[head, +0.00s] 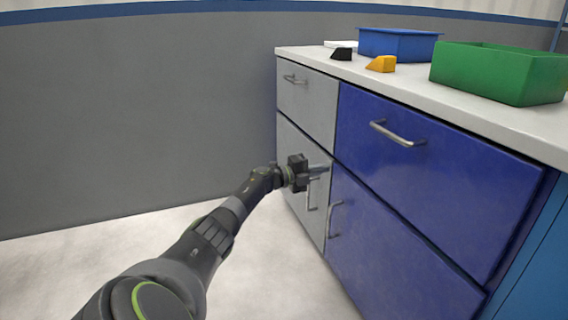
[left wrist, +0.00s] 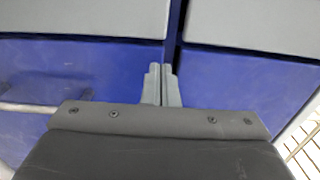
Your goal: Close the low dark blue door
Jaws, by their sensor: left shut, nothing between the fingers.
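The low dark blue door (head: 390,250) is at the lower right of the cabinet in the head view, with an upright metal handle (head: 334,217) near its left edge. It looks flush or nearly flush with the front; a small gap is hard to tell. My left gripper (head: 322,170) is shut and empty, in front of the cabinet near the corner where the grey and blue fronts meet. In the left wrist view its fingertips (left wrist: 163,72) point at the dark seam between two blue panels. Contact cannot be told. My right gripper is out of view.
A blue drawer (head: 430,165) is above the door. A grey drawer (head: 305,100) and a grey door (head: 290,160) are to the left. The white worktop (head: 400,82) holds a green bin (head: 500,75), a blue bin (head: 398,44) and small blocks. The floor (head: 265,270) in front is clear.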

